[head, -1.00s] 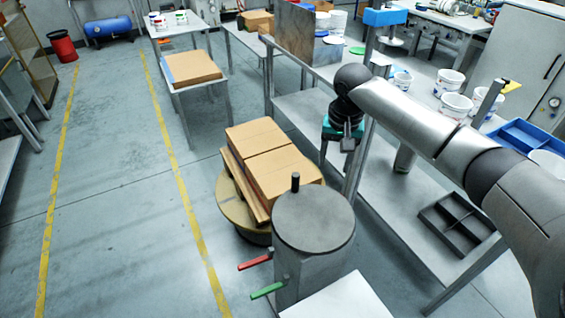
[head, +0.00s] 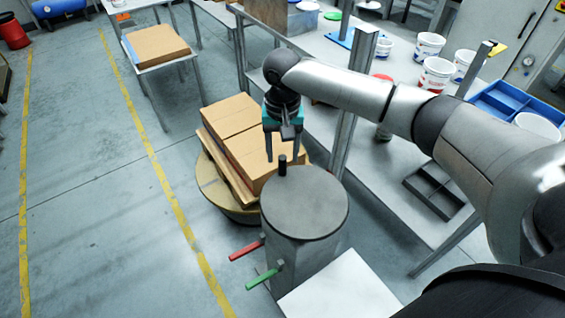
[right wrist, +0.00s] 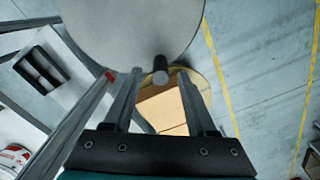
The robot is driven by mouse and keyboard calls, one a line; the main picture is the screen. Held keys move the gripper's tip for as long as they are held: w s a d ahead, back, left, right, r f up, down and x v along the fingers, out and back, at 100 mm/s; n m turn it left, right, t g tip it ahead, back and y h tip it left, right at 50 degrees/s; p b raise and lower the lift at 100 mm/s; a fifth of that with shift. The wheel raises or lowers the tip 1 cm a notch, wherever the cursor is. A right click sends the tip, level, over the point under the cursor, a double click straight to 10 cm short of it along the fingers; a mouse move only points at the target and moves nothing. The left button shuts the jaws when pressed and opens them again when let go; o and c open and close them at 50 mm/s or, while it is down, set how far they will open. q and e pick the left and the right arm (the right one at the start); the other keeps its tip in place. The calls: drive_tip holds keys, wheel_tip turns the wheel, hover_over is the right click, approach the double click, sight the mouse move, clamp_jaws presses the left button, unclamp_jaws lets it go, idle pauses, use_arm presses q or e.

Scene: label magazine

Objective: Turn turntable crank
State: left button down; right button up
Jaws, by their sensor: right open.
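The crank is a grey round disc (head: 305,203) on top of a grey pedestal, with a short black upright knob (head: 283,165) near its far left edge. The disc (right wrist: 130,25) and knob (right wrist: 160,70) also show in the right wrist view. My right gripper (head: 284,158) points down just above and around the knob's place in the head view. In the right wrist view its two fingers (right wrist: 155,75) are apart, with the knob between their lines and beyond the tips. It is open and holds nothing. My left gripper is not in view.
Cardboard boxes (head: 232,125) on a wooden pallet sit on a round turntable (head: 212,185) behind the pedestal. Red (head: 246,250) and green (head: 263,278) levers stick out from the pedestal. A grey post (head: 352,110) and a long table with buckets (head: 436,76) stand to the right.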

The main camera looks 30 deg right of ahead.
drive_tip(key=shift+f, duration=1.85)
clamp_jaws()
